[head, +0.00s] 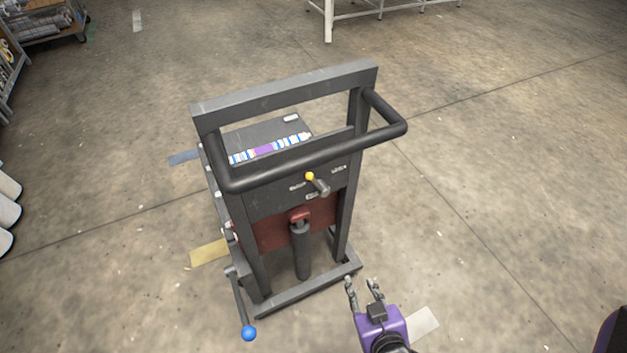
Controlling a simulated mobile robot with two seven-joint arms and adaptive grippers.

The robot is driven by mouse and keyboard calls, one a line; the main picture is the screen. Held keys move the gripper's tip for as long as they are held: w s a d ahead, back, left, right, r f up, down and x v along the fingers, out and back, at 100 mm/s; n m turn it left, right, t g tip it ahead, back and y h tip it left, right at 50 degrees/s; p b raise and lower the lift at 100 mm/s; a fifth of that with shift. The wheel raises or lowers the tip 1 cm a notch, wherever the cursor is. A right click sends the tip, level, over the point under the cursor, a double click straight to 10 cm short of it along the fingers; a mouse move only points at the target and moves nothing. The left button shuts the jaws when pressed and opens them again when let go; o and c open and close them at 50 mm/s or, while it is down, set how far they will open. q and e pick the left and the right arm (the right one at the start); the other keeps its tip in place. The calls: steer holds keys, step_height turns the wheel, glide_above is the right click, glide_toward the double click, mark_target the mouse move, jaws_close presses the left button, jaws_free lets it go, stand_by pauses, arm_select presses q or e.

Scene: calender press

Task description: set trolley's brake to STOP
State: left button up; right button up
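The trolley (284,82) is a dark grey upright frame with a black push handle (300,156). On its dark panel is a short lever with a yellow knob (310,176), with small pale labels around it, too small to read. A longer lever with a blue ball knob (248,333) hangs low at the trolley's left side. I cannot tell from the labels which lever is the brake. My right gripper (361,282) is open and empty, in front of the trolley's base at its lower right, apart from both levers. My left gripper is not in view.
A dark red plate (275,233) and a black cylinder (301,252) sit below the panel. A loaded rack (40,32) stands far left, white rolls (8,214) at the left edge, a white table frame (328,22) at the back.

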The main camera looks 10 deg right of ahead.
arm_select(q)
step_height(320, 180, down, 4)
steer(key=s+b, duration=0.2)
arm_select(e)
steer(key=w+a+r+n+t, duration=0.1)
steer(key=w+a+r+t, duration=0.15)
steer(key=w, duration=0.45)
steer(key=n+t+y+b, duration=0.2)
steer(key=n+t, duration=0.1)
steer(key=t, duration=0.1)
glide_toward(315, 183)
steer(key=w, duration=0.4)
steer(key=w+a+p, duration=0.1)
steer(key=w, duration=0.2)
steer(key=shift+w+a+r, duration=0.1)
steer(key=shift+w+r, duration=0.1)
steer(key=shift+w, duration=0.1)
steer(key=shift+w+f, duration=0.1)
steer(key=shift+w, duration=0.45)
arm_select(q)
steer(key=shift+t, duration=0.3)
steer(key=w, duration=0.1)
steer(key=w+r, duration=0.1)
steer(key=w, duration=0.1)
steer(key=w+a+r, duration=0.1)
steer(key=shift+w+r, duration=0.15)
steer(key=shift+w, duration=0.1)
arm_select(e)
steer(key=shift+w+a, duration=0.1)
